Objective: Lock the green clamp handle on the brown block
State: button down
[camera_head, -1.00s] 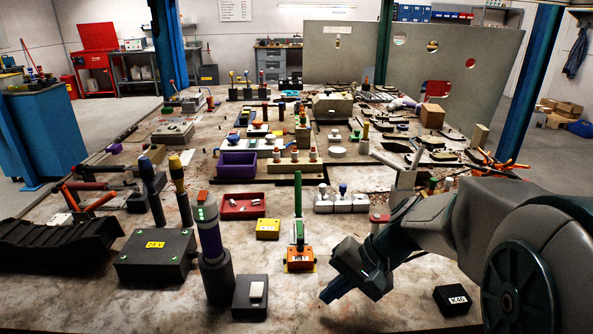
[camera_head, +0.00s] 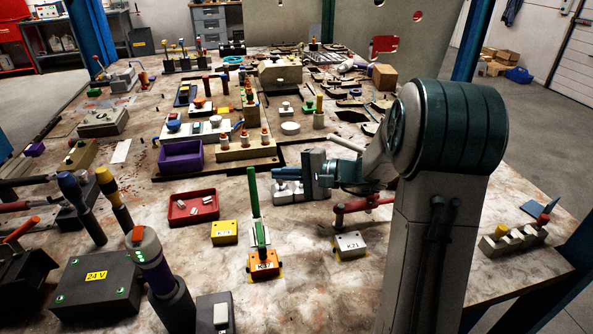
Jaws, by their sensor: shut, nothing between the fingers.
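The green clamp handle (camera_head: 253,195) stands upright, a slim bar rising from a clamp body on a small block (camera_head: 264,268). The block looks orange-brown with a white label, and sits in the front middle of the table. My gripper (camera_head: 276,181) is shut and empty. It points left, at about the height of the handle's upper part, a little to the right of it in the picture. A gap shows between fingertips and handle; their difference in depth is hard to tell. The gripper partly hides a grey-white block row (camera_head: 290,193) behind it.
A grey block (camera_head: 350,245) with a red clamp handle (camera_head: 365,205) stands right of the green clamp. A yellow block (camera_head: 224,232) and a red tray (camera_head: 191,207) are to its left. A purple bin (camera_head: 181,157) lies farther back. Dark posts and a box crowd the front left.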

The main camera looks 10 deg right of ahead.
aim_at(254, 193)
jog(key=a, duration=0.1)
jog(key=s+a+p, duration=0.1)
jog(key=a, duration=0.3)
jog(key=shift+s+r, duration=0.15)
jog(key=shift+r, duration=0.1)
